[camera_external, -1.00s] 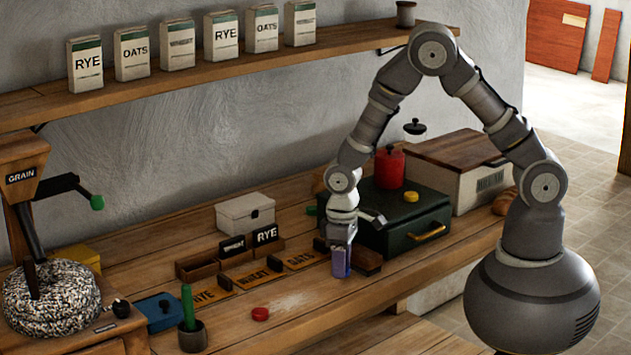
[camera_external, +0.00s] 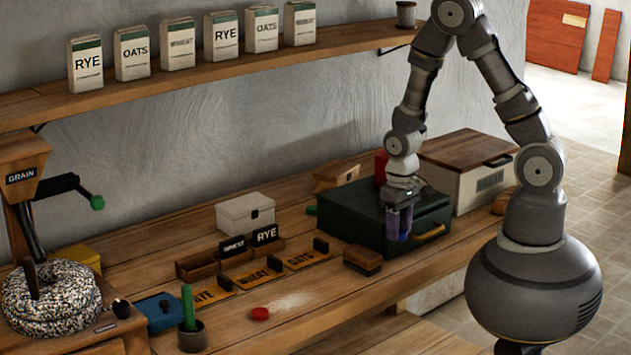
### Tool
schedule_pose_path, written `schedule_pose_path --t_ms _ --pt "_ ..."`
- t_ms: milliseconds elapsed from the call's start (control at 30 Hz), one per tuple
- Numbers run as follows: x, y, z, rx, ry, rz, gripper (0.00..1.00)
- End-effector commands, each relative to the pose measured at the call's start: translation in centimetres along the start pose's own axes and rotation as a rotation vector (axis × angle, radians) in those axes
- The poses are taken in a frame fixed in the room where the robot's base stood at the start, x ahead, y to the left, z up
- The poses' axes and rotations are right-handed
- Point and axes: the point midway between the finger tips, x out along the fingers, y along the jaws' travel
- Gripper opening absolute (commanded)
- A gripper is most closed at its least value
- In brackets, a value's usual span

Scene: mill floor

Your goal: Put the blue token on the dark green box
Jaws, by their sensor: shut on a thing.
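The dark green box (camera_external: 345,222) stands on the bench at the right, with a brass handle on its front. My gripper (camera_external: 399,228) points down in front of the box's front edge and top, near the handle. It is shut on the blue token (camera_external: 405,224), of which only a blue patch shows between the fingers. The fingers hide most of the token and part of the box. I cannot tell the exact gap between token and box.
A brown brush-like block (camera_external: 362,259) lies just left of the box front. A white crate (camera_external: 467,185) is to the right. A red token (camera_external: 260,313) lies on the bench.

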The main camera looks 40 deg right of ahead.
Motion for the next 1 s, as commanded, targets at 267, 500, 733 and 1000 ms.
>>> schedule_pose_path --t_ms 267,500,733,1000 --pt "-5.1 14.0 2.9 0.624 -0.001 -0.002 0.1" --pt "-6.4 18.4 5.2 0.866 -0.001 -0.004 0.1" --pt "-5.8 20.5 0.4 0.885 -0.001 -0.003 0.1" --pt "-5.0 23.0 -6.8 0.883 0.0 -0.003 0.1"
